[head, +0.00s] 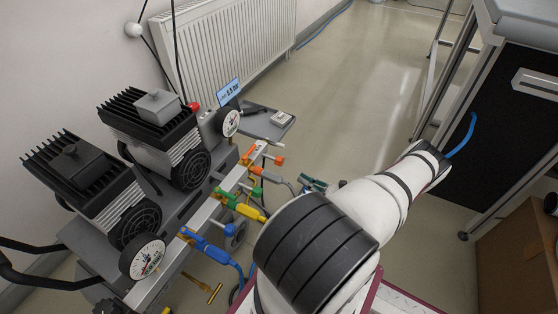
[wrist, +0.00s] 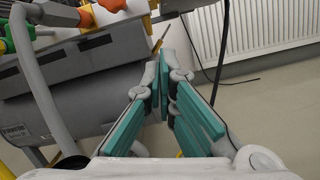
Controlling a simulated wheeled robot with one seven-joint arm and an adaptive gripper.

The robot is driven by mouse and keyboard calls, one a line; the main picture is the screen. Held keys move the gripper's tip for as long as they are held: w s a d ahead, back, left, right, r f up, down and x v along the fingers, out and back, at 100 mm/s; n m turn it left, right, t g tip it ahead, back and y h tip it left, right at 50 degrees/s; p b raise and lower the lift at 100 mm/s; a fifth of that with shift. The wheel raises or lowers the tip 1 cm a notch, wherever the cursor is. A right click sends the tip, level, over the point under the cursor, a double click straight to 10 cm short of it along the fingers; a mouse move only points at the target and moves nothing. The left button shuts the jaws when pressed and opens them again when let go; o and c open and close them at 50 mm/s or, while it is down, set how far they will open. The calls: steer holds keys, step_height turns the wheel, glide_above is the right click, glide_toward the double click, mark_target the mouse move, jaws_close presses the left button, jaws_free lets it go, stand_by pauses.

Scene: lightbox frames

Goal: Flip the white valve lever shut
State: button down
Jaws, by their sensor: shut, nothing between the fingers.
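A row of valves with coloured levers and hose fittings runs along the pale manifold (head: 205,213) at the front of the compressor. My gripper (head: 314,184) is to the right of the valve row in the head view, mostly hidden by my arm. In the wrist view its teal-padded fingers (wrist: 165,85) are shut and empty, apart from the valves.
Blue (head: 205,245), yellow (head: 250,212) and orange (head: 251,152) valve parts sit close together along the row. Hoses hang below them. Two pressure gauges (head: 146,256) flank the manifold. A radiator (head: 225,50) stands behind, and a dark cabinet (head: 500,120) is at the right.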

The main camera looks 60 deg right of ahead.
stand_by(0.4)
steer(key=w+r+b, duration=0.2)
steer(key=w+r, duration=0.4)
steer(key=w, duration=0.4)
steer(key=shift+d+b, duration=0.3)
steer(key=shift+d, duration=0.1)
steer(key=shift+s, duration=0.1)
steer(key=shift+r+g+p, duration=0.2)
steer(key=shift+g+p, duration=0.1)
steer(key=shift+p, duration=0.4)
